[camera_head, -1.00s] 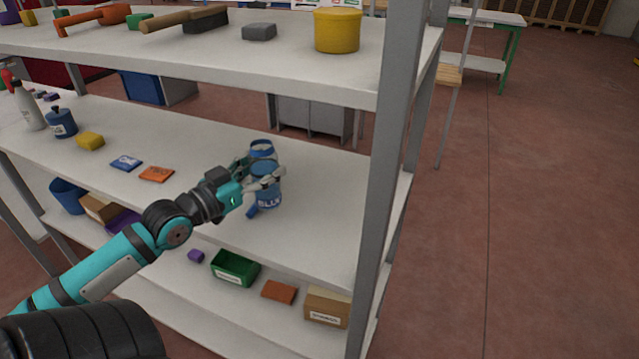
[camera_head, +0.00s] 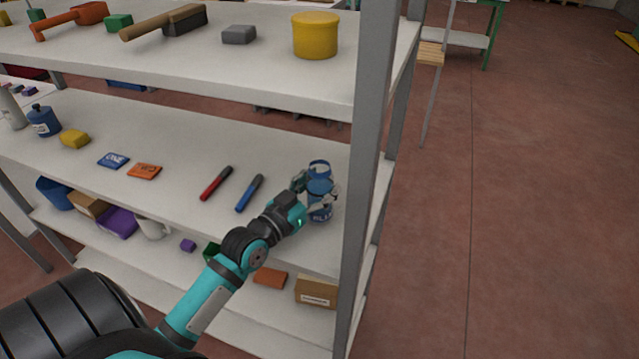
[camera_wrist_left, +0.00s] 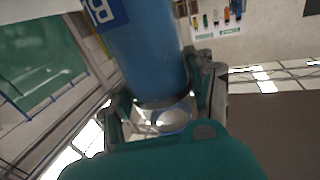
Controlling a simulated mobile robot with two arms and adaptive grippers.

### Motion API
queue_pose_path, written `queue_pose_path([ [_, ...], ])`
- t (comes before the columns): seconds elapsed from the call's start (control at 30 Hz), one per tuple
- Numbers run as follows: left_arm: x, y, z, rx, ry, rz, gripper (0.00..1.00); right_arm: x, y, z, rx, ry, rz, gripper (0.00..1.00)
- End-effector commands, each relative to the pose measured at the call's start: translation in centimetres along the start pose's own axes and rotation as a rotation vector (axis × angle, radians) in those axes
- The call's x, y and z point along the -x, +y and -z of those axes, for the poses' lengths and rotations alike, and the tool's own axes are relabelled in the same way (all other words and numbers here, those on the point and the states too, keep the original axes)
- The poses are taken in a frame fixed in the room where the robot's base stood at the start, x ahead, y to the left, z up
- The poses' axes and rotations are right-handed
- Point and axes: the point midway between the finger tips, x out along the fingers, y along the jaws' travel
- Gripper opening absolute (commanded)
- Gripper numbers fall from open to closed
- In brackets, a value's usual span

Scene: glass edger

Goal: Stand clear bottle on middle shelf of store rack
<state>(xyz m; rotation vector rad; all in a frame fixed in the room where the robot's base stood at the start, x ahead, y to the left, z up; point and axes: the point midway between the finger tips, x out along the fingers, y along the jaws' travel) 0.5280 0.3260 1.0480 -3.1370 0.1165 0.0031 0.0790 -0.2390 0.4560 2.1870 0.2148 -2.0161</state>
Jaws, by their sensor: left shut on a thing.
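My left gripper (camera_head: 316,193) is shut on a blue-looking, see-through bottle (camera_head: 321,188) with a blue band near its top and a blue label. The bottle is upright at the right end of the middle shelf (camera_head: 215,140), close to the front right post. I cannot tell whether its base touches the shelf. In the left wrist view the bottle (camera_wrist_left: 150,55) shows large between the fingers of the gripper (camera_wrist_left: 162,100), with a clear end by the palm. My right gripper is not in view.
A grey post (camera_head: 368,150) stands just right of the bottle. Left of the gripper lie a blue marker (camera_head: 250,192), a red marker (camera_head: 216,183), an orange packet (camera_head: 145,171) and a blue packet (camera_head: 113,160). A yellow tub (camera_head: 315,36) stands on the shelf above.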

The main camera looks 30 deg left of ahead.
Motion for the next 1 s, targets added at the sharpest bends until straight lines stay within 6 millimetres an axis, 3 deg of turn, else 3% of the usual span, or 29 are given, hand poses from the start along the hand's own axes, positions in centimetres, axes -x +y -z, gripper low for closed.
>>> queue_pose_path([
  [0.27,0.0,0.0,-0.2,0.0,0.004,0.001,0.05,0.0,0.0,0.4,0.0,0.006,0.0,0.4],
  [0.3,0.0,0.0,-0.3,0.0,0.001,0.001,0.55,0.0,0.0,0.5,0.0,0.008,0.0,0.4],
  [0.5,0.0,-0.1,-0.3,0.0,0.001,0.001,0.78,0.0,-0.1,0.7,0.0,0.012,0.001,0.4],
  [0.8,0.3,-0.1,-0.3,0.0,0.001,0.001,0.78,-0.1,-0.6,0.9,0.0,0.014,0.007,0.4],
  [1.0,3.0,0.0,-0.6,-0.001,-0.002,0.0,0.78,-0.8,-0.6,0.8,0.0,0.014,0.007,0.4],
])
